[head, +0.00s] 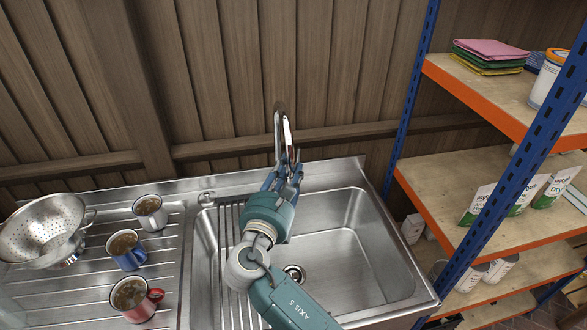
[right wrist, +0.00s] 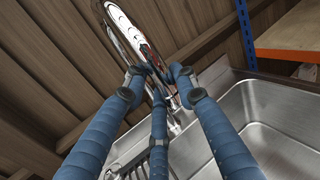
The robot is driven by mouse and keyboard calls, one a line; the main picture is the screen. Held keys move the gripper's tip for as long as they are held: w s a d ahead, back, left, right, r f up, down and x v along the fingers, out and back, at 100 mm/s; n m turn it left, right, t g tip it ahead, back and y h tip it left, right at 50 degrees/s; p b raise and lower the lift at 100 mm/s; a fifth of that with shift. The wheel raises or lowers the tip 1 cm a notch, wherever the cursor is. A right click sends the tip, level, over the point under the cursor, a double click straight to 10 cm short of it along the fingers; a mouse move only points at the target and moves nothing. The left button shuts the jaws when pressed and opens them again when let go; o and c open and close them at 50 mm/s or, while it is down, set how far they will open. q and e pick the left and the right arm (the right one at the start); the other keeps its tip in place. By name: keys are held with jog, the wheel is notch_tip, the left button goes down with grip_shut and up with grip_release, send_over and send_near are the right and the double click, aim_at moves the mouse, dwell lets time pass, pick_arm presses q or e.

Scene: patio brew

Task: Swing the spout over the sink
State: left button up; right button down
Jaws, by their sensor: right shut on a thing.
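The chrome spout (head: 288,132) is a tall arch that rises at the back rim of the sink (head: 352,245). In the head view it shows nearly edge-on, and its lower part is hidden behind my right gripper (head: 286,172). In the right wrist view, the blue fingers of my right gripper (right wrist: 160,78) are closed around the spout (right wrist: 127,32), below the top of its arch. I cannot tell exactly where the spout's outlet points. My left gripper is not in view.
A ribbed drainboard (head: 90,245) on the left holds a colander (head: 42,228), a white mug (head: 151,213), a blue mug (head: 126,250) and a red mug (head: 135,299). A wooden wall (head: 330,60) stands close behind the spout. A blue-and-orange shelf rack (head: 470,115) stands at the right.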

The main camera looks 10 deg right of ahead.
jog(key=shift+a+f, duration=0.1)
jog(key=shift+a, duration=0.05)
jog(key=c, duration=1.4)
grip_release()
jog(key=shift+s, duration=0.1)
jog(key=v, duration=0.7)
jog(key=shift+s+a, duration=0.15)
jog(key=shift+a, duration=0.05)
